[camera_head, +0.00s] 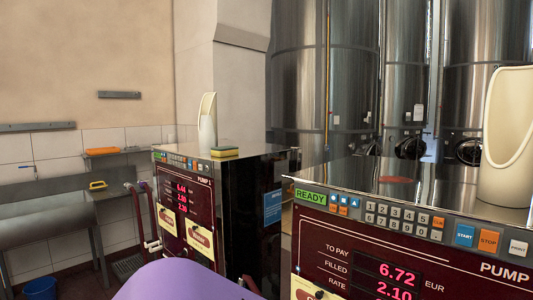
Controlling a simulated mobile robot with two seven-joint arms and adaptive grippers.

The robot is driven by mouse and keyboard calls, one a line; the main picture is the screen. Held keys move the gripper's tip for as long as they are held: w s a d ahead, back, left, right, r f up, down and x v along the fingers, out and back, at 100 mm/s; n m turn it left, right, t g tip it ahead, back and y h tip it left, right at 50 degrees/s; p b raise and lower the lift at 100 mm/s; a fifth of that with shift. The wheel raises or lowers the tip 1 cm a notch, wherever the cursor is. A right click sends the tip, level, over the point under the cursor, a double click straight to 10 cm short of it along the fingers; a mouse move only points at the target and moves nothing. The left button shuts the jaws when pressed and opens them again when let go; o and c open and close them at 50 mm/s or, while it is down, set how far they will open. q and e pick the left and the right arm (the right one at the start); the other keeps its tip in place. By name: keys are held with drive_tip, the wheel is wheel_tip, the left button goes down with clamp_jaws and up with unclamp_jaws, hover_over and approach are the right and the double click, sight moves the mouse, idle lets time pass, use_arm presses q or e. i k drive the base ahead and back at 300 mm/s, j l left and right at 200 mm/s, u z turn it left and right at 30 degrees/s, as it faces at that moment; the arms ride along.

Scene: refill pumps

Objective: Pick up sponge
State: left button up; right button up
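A sponge (225,151), yellow with a darker green layer, lies flat on the top of the left pump (262,200), near its front edge and beside a tall cream scoop-shaped container (207,122). Neither of my grippers shows in the head view. A smooth purple shape at the bottom centre covers part of the lower front of the left pump; I cannot tell what it is. Nothing is seen touching the sponge.
The right pump (370,225) stands close at the right, with a cream container (506,150) and a flat reddish item (397,180) on top. Steel tanks (300,90) stand behind. At the left are a grey sink (50,210), a yellow item (97,185) and a blue bucket (40,288).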

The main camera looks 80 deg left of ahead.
sight(228, 151)
drive_tip(key=u, duration=1.35)
